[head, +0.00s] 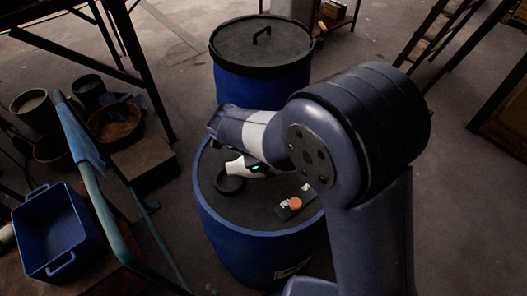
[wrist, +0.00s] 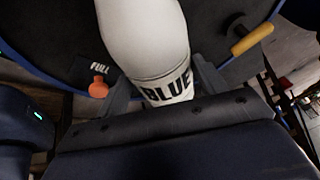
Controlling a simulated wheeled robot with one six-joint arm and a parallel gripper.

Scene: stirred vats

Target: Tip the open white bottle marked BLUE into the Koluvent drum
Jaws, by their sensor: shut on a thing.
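The white bottle (wrist: 145,35) marked BLUE is between the two fingers of my gripper (wrist: 160,88) in the wrist view, with its label close to the fingers. In the head view the bottle (head: 235,166) is tilted well over, just above the dark round opening (head: 229,184) in the near blue drum's black top. My arm hides part of the bottle and most of the gripper there. I see no stream of liquid. The near drum (head: 235,245) has a label low on its side, too small to read, so I cannot confirm it is Koluvent.
An orange knob (head: 295,203) on a marked plate sits on the near drum's top; the wrist view shows FULL beside it. A second lidded blue drum (head: 262,80) stands behind. A blue tub (head: 80,240), a rail and several buckets are at left. A yellow handle (wrist: 252,40) shows in the wrist view.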

